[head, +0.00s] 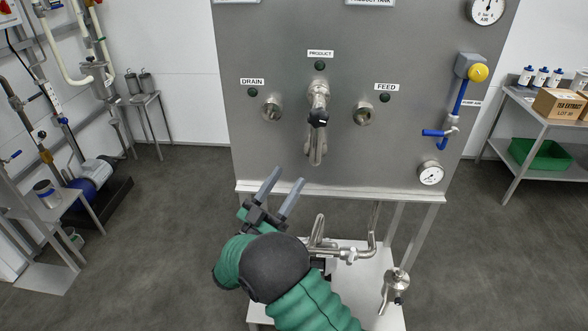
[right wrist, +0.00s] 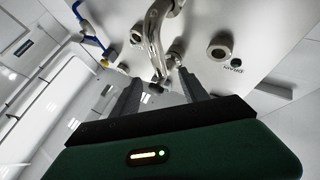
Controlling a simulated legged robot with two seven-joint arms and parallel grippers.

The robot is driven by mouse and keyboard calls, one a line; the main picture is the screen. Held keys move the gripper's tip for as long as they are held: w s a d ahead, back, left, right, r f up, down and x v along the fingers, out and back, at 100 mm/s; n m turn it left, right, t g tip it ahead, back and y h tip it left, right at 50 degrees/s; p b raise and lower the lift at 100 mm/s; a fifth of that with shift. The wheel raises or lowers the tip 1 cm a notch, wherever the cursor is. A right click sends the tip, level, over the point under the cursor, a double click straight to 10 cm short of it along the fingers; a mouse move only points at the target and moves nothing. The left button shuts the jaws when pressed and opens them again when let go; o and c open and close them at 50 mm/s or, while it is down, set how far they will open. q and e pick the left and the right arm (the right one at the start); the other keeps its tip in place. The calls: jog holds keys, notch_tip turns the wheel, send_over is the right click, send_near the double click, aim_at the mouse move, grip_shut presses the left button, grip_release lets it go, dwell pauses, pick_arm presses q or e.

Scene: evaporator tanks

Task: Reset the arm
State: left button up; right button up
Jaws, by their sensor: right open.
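My right gripper (head: 279,193) is open and empty in the head view, in front of the lower edge of the steel panel (head: 290,140). Its green-sleeved arm comes in from the bottom. In the right wrist view the two dark fingers (right wrist: 160,92) are spread and point toward the panel's pipe fittings, with nothing between them held. The product valve (head: 318,118), with a black knob and a downward spout, sits on the panel above and to the right of the gripper. It also shows in the right wrist view (right wrist: 155,35). My left gripper is not in view.
Drain port (head: 271,109) and feed port (head: 363,114) flank the product valve. A blue-handled valve (head: 436,133) and gauge (head: 431,174) are at the panel's right. A white stand with pipework (head: 340,251) is below. Shelving with a cardboard box (head: 559,104) stands right; pipes and a pump stand left.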

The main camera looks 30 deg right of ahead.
dwell(0.4)
jog(key=w+n+t+y+p, duration=0.4)
jog(key=w+n+t+y, duration=0.3)
jog(key=y, duration=0.6)
jog(key=s+a+f+n+g+y+p, duration=0.3)
jog(key=s+a+f+g+y, duration=0.15)
jog(key=y, duration=0.25)
jog(key=s+f+n+g+p, duration=0.1)
jog(key=s+f+g, duration=0.1)
jog(key=s, duration=0.6)
jog(key=s+f+n+g+y+p, duration=0.1)
jog(key=s+f+g, duration=0.1)
jog(key=s+g, duration=0.3)
jog(key=s+a+f+n+g+y, duration=0.1)
jog(key=s+f+g, duration=0.2)
jog(key=s, duration=0.9)
jog(key=shift+s+p, duration=0.15)
jog(key=shift+p, duration=0.25)
jog(key=shift+f, duration=0.1)
jog(key=shift+o, duration=0.5)
